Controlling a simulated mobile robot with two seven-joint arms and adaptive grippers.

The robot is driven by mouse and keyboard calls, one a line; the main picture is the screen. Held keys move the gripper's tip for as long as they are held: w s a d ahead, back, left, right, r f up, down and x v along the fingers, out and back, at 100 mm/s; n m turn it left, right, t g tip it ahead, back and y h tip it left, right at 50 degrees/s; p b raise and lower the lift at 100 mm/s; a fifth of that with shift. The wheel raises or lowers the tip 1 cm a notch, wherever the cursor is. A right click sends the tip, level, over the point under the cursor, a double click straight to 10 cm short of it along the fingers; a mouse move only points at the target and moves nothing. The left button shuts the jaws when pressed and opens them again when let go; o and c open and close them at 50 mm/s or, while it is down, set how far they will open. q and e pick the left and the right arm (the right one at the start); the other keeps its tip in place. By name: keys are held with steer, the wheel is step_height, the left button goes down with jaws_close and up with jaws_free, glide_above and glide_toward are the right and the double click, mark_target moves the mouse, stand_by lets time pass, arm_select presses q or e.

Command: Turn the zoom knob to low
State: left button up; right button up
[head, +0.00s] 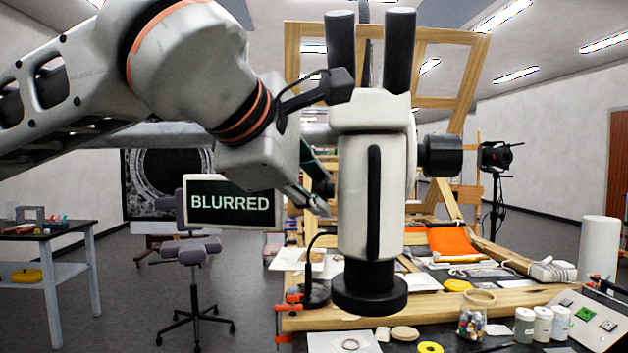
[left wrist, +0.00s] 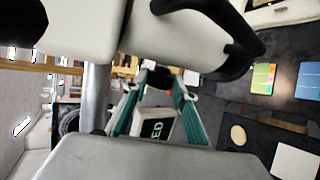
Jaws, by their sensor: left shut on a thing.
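The white microscope head (head: 372,190) stands upright in the middle of the head view, with two black eyepieces on top and a black lens ring below. A black knob (head: 442,155) sticks out on its right side. My left gripper (head: 322,190) is at its left side. In the left wrist view its teal-lined fingers (left wrist: 165,82) are closed around a small dark part (left wrist: 158,78) beside the white body, which looks like the left zoom knob. The fingers and body hide most of it, and its setting cannot be read. My right gripper is not in view.
A screen (head: 232,203) behind my left gripper reads BLURRED. Below the microscope, the bench holds a jar (head: 476,318), white bottles (head: 542,325), a yellow ring (head: 430,347) and a button panel (head: 590,320). A wooden easel frame (head: 455,100) stands behind.

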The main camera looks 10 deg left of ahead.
arm_select(q)
steer(key=shift+s+r+g+p, duration=0.1)
steer(key=shift+r+g+p, duration=0.2)
steer(key=shift+r+p, duration=0.2)
steer(key=g+p, duration=0.1)
steer(key=p, duration=0.3)
steer(key=shift+r+g, duration=0.2)
steer(key=shift+g, duration=0.2)
steer(key=g+p, duration=0.1)
steer(key=p, duration=0.2)
steer(key=g+p, duration=0.2)
steer(key=shift+w+f+n+y+p, duration=0.15)
steer(key=shift+w+n+y+p, duration=0.15)
steer(key=shift+w+n+p, duration=0.1)
steer(key=shift+p, duration=0.3)
steer(key=shift+w+f+g+p, duration=0.1)
steer(key=shift+g+p, duration=0.35)
steer(key=shift+g, duration=0.05)
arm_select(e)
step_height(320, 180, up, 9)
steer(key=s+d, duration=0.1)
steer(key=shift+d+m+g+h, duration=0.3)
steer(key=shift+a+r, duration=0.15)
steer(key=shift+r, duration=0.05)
arm_select(q)
steer(key=o, duration=1.1)
steer(key=shift+c, duration=0.2)
steer(key=shift+o, duration=0.2)
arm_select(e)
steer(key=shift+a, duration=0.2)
